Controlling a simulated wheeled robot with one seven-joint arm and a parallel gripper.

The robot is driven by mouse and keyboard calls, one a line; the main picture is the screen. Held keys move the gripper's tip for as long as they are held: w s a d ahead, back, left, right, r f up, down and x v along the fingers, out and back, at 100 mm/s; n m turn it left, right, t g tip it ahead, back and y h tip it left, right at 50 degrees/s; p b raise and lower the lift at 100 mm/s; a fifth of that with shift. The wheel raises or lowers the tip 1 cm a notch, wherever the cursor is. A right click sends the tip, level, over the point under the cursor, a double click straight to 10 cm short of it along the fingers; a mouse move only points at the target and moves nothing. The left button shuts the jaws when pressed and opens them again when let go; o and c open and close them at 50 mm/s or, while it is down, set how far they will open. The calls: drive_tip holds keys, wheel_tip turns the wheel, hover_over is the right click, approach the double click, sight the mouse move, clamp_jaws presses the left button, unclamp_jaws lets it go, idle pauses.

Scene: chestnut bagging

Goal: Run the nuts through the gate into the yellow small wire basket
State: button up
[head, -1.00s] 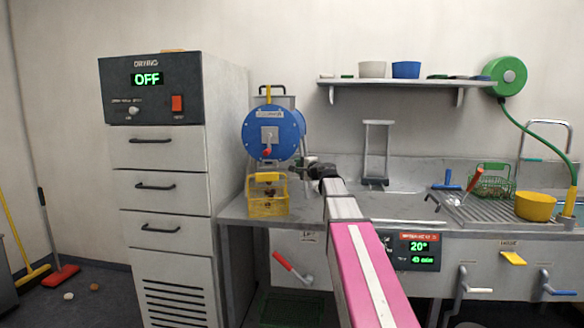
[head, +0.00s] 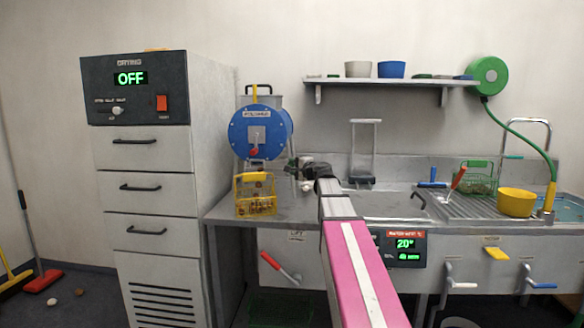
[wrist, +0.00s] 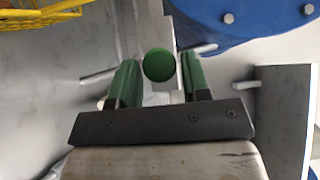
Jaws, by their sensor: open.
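The yellow wire basket (head: 241,208) stands on the counter below the blue drum (head: 275,122), with brown nuts in its lower part. Its edge also shows in the wrist view (wrist: 40,18). The drum has a grey plate and a red handle (head: 254,152) on its front. My gripper (head: 292,168) is just right of the basket, by the drum's lower right side. In the wrist view my open gripper (wrist: 160,78) has a round green knob (wrist: 159,65) between its green fingers, with gaps at both sides. The gate itself I cannot make out clearly.
A grey drying cabinet (head: 150,165) reading OFF stands left of the counter. To the right are a green wire basket (head: 478,178), a yellow bowl (head: 516,203) and a sink. A shelf (head: 390,81) hangs above. Two nuts (head: 53,302) lie on the floor.

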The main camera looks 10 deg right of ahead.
drive_tip(key=v, duration=0.9)
drive_tip(key=shift+s, duration=0.35)
drive_tip(key=shift+d, duration=0.15)
